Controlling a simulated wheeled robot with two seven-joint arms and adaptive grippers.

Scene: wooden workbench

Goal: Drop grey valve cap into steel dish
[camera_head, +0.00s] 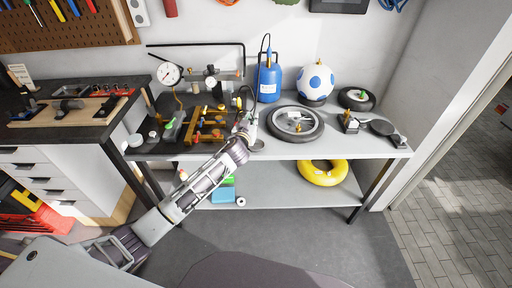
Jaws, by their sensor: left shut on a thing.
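My left arm reaches up from the lower left to the workbench. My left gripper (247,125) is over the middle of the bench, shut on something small. The grey valve cap cannot be made out clearly; it seems to be the small thing between the fingers. A round grey dish (258,146), apparently the steel dish, lies on the bench near the front edge, just below and right of the gripper and partly hidden by it. My right gripper is not in view.
A wheel (312,135) lies right of the gripper, with a blue bottle (269,80) and a spotted ball (316,80) behind. A wooden fixture with yellow parts (206,124) stands close on the left. A yellow ring (324,180) lies on the lower shelf.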

